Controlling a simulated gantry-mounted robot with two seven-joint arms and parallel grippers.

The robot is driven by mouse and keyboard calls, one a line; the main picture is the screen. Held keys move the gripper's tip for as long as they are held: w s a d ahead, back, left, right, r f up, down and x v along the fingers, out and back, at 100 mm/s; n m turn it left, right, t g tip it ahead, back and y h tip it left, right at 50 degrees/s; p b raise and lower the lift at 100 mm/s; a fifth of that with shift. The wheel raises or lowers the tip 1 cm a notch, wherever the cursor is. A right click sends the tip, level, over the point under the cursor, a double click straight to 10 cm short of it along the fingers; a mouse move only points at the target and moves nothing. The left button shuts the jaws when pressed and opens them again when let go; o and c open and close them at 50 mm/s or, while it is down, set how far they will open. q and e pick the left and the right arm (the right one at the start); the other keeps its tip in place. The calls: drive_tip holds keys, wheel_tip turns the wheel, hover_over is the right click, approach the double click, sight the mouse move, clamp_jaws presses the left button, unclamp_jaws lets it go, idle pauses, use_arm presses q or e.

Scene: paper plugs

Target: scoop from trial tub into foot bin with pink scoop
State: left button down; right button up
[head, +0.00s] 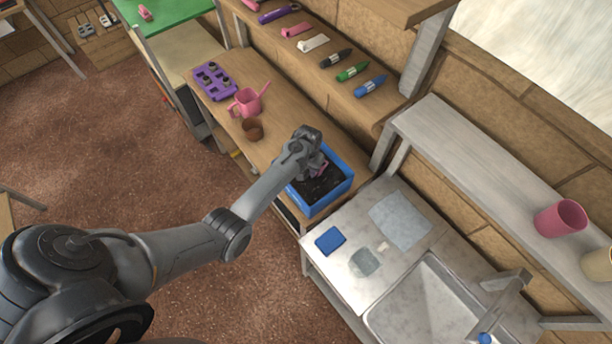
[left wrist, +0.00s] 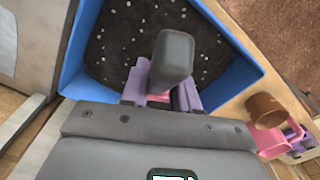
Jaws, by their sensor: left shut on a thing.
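A blue tub (head: 336,197) of dark, white-flecked soil stands at the near end of the wooden bench; its blue wall also shows in the left wrist view (left wrist: 76,52). My left gripper (head: 316,161) is over the tub, shut on the pink scoop (head: 319,173). I cannot tell whether the scoop's bowl touches the soil or holds any. No foot bin can be made out. My right gripper is out of view.
Several tools, including a green one (head: 352,72), lie on the shelf behind. A sink counter (head: 320,262) with a blue sponge (head: 330,240) adjoins the tub's end.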

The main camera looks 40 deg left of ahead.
use_arm(q)
drive_tip(key=shift+s+d+f+t, duration=0.15)
drive_tip(key=shift+s+f+t, duration=0.15)
drive_tip(key=shift+s+t, duration=0.15)
drive_tip(key=shift+s+d+f+t+y, duration=0.1)
drive_tip(key=shift+s+f+t+y, duration=0.4)
drive_tip(key=shift+t, duration=0.45)
drive_tip(key=p+v, duration=0.2)
drive_tip(key=p, duration=0.1)
drive_tip(key=p+v, duration=0.1)
drive_tip(key=shift+w+r, duration=0.2)
drive_tip(key=shift+r, duration=0.1)
wheel_tip(320, 180, up, 2)
drive_tip(key=p, duration=0.2)
drive_tip(key=shift+r+p, duration=0.1)
drive_tip(key=shift+p, duration=0.3)
drive_tip(key=shift+p+v, duration=1.05)
drive_tip(key=shift+v, duration=0.1)
drive_tip(key=shift+s+t, duration=0.35)
drive_tip(key=shift+t, duration=0.35)
drive_tip(key=shift+s+d+t+y, duration=0.2)
drive_tip(key=shift+s+t+y, duration=0.1)
drive_tip(key=shift+s+t, duration=0.5)
drive_tip(key=shift+t, duration=0.3)
drive_tip(key=shift+s+d+r+t, duration=0.1)
drive_tip(key=shift+s+d+t, duration=0.05)
drive_tip(key=shift+s+t, duration=0.3)
drive_tip(key=shift+w+y, duration=0.1)
drive_tip(key=shift+y, duration=0.2)
